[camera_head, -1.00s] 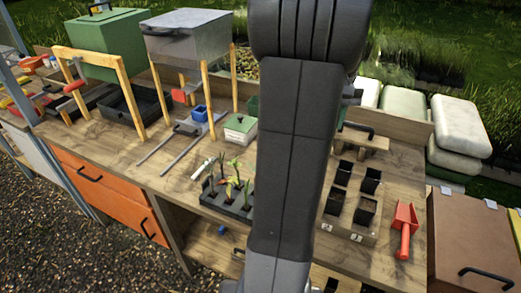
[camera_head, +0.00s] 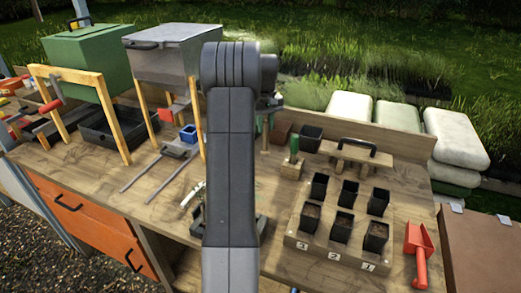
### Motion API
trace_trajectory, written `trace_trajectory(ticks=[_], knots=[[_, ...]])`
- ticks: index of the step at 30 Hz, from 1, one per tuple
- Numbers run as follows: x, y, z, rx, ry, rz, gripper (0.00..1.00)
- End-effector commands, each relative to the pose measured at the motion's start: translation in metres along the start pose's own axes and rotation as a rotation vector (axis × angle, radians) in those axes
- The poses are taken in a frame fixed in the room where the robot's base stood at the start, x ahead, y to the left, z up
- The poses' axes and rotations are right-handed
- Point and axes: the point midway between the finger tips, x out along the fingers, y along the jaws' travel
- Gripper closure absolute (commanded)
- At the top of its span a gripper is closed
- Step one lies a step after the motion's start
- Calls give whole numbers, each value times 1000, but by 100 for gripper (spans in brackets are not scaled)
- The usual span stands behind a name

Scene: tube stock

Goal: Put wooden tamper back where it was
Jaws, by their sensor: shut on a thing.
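My arm stands upright through the middle of the view and hides much of the bench behind it. Part of my gripper (camera_head: 267,104) shows just right of the arm, above the bench; its fingertips are hard to make out. A narrow upright wooden piece, which looks like the wooden tamper (camera_head: 265,134), shows directly below it, and my gripper is shut on it. Its lower end is near the bench top; I cannot tell whether it touches.
A green-handled tool (camera_head: 294,148) stands in a wooden block just right. A wooden board with a black handle (camera_head: 357,153), a labelled pot tray (camera_head: 318,246) with several black pots and a red scoop (camera_head: 418,240) lie farther right. A grey metal box (camera_head: 170,46) stands on wooden legs at left.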

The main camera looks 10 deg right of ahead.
Motion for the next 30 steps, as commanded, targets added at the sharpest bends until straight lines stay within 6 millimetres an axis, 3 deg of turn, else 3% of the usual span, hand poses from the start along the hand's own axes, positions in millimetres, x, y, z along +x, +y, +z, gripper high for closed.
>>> trace_trajectory(ticks=[15, 27, 28, 30], knots=[[60, 0, 1, 0, -2, 0, 100], [69, 0, 0, 0, 0, 0, 100], [68, 0, 0, 0, 0, 0, 70], [68, 0, 0, 0, 0, 0, 56]])
